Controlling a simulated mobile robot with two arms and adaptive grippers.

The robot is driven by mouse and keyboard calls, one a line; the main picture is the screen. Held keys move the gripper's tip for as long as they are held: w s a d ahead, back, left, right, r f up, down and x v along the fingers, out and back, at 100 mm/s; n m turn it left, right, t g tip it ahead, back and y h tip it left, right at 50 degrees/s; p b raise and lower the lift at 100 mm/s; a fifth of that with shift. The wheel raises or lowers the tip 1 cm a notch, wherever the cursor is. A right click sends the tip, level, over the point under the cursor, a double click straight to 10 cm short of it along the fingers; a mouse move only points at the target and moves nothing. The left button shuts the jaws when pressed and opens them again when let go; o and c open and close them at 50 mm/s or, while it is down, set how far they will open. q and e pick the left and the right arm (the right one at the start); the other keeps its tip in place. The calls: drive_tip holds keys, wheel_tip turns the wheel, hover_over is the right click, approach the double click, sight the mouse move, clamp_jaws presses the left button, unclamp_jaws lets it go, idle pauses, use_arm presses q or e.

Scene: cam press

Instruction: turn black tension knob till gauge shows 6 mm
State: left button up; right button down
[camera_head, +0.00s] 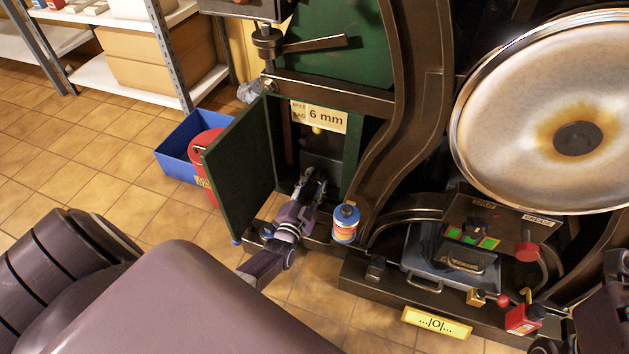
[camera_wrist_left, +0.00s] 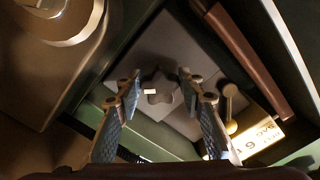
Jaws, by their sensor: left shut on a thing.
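The dark star-shaped tension knob (camera_wrist_left: 158,87), with a small white mark on it, sits on a grey block in the left wrist view. My left gripper (camera_wrist_left: 159,83) has one finger on each side of it and is shut on it. In the head view this gripper (camera_head: 316,184) reaches into the open green cabinet and hides the knob. A cream plate (camera_head: 325,116) reading "BELT SAG 6 mm" is above it. A yellow ball-ended part (camera_head: 317,130) sits just below the plate. Part of my right arm shows at the lower right; its jaws are unclear.
The green door (camera_head: 240,165) stands open left of my left gripper. A blue bottle (camera_head: 345,223) stands close on its right. A blue bin (camera_head: 180,148) and a red container (camera_head: 203,155) are behind the door. A large round metal wheel (camera_head: 530,120) is at right.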

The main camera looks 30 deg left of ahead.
idle(0.4)
use_arm(q)
drive_tip(key=o, duration=1.2)
drive_tip(key=shift+c, duration=0.2)
drive_tip(key=v, duration=1.2)
drive_tip(key=shift+f, duration=0.1)
